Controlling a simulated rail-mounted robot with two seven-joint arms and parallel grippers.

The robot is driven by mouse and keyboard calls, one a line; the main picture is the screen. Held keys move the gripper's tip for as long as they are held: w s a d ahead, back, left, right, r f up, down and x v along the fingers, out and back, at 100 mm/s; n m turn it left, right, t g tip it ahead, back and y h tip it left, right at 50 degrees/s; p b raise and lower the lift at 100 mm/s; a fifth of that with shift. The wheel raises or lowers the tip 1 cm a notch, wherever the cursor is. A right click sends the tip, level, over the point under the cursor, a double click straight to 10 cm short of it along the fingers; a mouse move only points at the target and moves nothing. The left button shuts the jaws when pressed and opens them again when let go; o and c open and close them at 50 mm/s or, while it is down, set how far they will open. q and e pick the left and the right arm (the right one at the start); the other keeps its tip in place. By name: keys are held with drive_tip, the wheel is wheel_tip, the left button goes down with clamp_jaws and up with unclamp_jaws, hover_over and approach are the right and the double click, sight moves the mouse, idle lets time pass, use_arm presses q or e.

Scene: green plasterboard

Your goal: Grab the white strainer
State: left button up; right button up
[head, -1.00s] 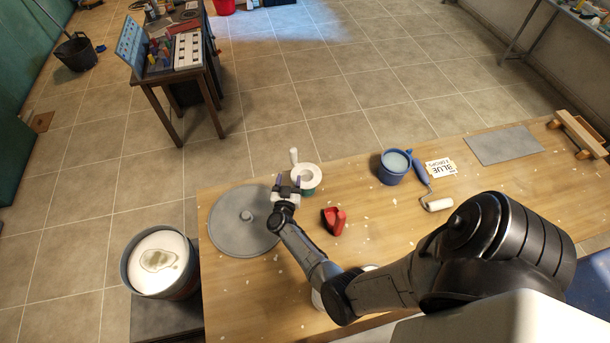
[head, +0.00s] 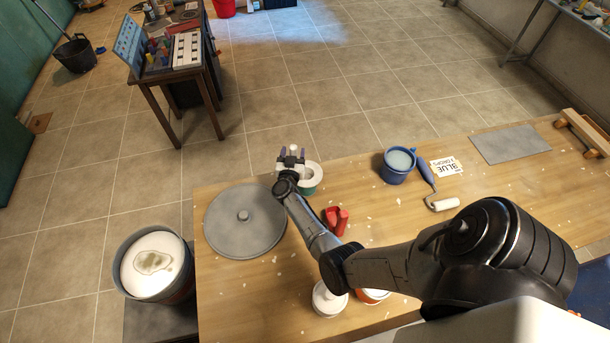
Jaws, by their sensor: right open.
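The white strainer (head: 312,166) rests on top of a small green pot (head: 309,187) near the back edge of the wooden table. Its white handle points away, past the table edge, and its tip shows between my fingertips. My right gripper (head: 292,152) is open at the strainer's handle, one finger on each side of it as seen from above. I cannot tell whether the fingers touch the handle. The gripper body hides part of the handle and the rim's left side. My left gripper is out of view.
A grey round lid (head: 235,235) lies left of my right arm. A red tool (head: 336,220) lies just right of the forearm. A bucket (head: 153,263) stands off the table's left end.

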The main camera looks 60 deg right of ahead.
drive_tip(key=b+x, duration=0.1)
drive_tip(key=x, duration=0.1)
drive_tip(key=shift+w+d, duration=0.1)
drive_tip(key=shift+d, duration=0.15)
drive_tip(key=shift+a, duration=0.1)
clamp_jaws()
